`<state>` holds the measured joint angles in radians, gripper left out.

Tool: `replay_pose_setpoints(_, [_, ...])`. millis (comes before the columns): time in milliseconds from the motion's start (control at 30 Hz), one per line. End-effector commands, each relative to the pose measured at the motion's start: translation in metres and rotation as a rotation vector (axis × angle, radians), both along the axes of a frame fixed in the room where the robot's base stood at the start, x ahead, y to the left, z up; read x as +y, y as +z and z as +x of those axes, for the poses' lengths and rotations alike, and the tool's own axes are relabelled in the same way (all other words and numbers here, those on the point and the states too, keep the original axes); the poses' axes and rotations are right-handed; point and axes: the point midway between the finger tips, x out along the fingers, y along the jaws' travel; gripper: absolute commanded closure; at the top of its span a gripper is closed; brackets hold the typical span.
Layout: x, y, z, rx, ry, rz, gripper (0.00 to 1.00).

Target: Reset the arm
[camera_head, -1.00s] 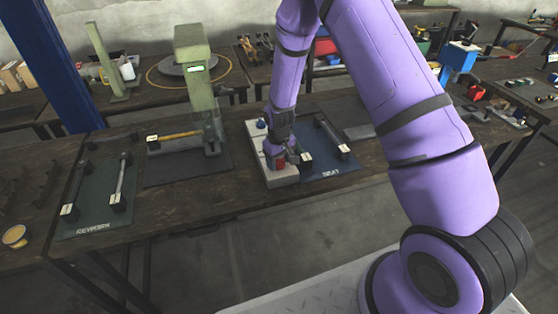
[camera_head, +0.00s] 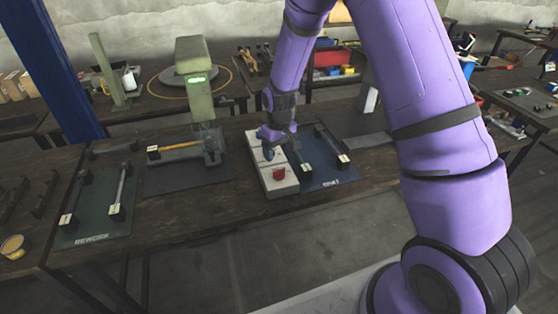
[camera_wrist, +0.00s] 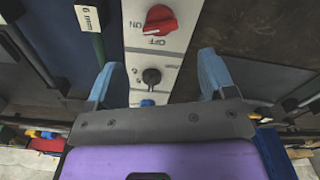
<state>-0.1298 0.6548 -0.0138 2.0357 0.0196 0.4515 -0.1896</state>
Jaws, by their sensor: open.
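My purple arm reaches over the workbench from the right in the head view. My gripper (camera_head: 268,145) hangs above a white control panel (camera_head: 279,190). In the wrist view my gripper (camera_wrist: 158,78) shows two blue fingers spread wide, with nothing between them. The same panel (camera_wrist: 174,44) lies beyond the fingers. It carries a red knob (camera_wrist: 160,19) with ON and OFF marks, a black knob (camera_wrist: 151,76) and a blue button (camera_wrist: 147,102). The red knob (camera_head: 279,174) also shows in the head view, clear of the gripper.
A green press (camera_head: 196,85) with a lit green light stands left of the panel. A REWORK mat (camera_head: 95,215) with rods on holders lies at the left. A blue mat (camera_head: 325,172) with rods lies right of the panel.

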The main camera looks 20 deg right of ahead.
Motion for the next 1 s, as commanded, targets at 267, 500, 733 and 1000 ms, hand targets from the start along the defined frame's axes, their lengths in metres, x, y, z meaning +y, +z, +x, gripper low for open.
replay_pose_setpoints(267, [0.000, 0.017, 0.000, 0.000, 0.000, 0.000, 0.23])
replay_pose_setpoints(500, [0.000, 0.017, 0.000, 0.000, 0.000, 0.000, 0.23])
replay_pose_setpoints(733, [-0.001, 0.020, 0.000, -0.004, -0.001, 0.000, 0.23])
replay_pose_setpoints(1000, [-0.009, 0.090, -0.015, -0.061, -0.033, 0.010, 0.23])
